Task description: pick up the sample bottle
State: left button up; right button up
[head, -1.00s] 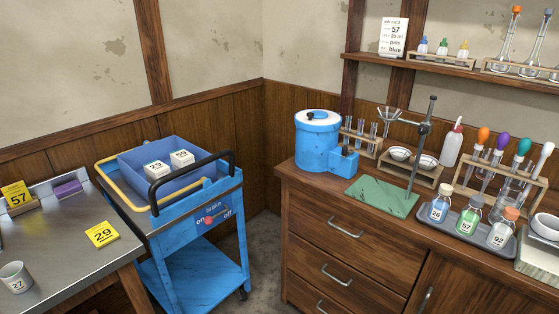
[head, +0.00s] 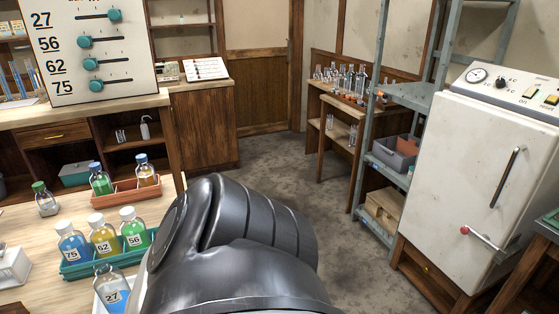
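Several labelled bottles stand on the light wooden bench (head: 20,222) at the left; I cannot tell which one is the sample bottle. A blue bottle 75 (head: 73,244), a yellow bottle 62 (head: 104,236) and a green bottle 56 (head: 133,230) stand in a teal rack (head: 85,268). Bottle 27 (head: 113,292), with blue liquid, is nearer, partly cut off by the lower edge and close beside my dark arm. A green bottle (head: 100,181) and an amber bottle (head: 146,172) stand in an orange rack (head: 125,194). Neither gripper is in view.
My arm covers the lower middle. A slider board (head: 100,45) shows 27, 56, 62 and 75. A clear green-capped bottle (head: 45,200) stands alone. A white cabinet (head: 465,165) and grey shelving (head: 363,160) are at the right. Floor (head: 285,160) between is clear.

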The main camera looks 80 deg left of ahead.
aim_at(109, 283)
jog(key=k, duration=1)
jog(key=u, duration=0.6)
